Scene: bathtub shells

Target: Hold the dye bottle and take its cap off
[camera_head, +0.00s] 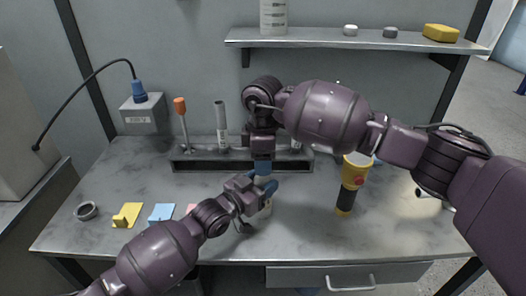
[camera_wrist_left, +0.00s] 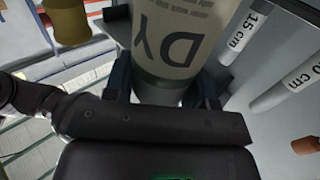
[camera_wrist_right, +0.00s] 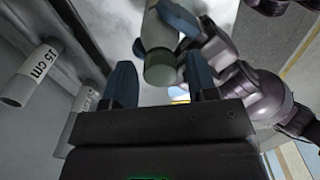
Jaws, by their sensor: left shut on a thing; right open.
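The dye bottle (camera_wrist_left: 180,40) is pale with dark "DY" lettering in the left wrist view. My left gripper (camera_head: 264,188) is shut on it, with blue fingers on either side (camera_wrist_left: 164,85).
A dark rack (camera_head: 240,163) with an orange-handled tool (camera_head: 181,115) and grey tubes stands behind the grippers. A yellow and black flashlight (camera_head: 350,185) stands to the right. A shelf (camera_head: 330,42) hangs above.

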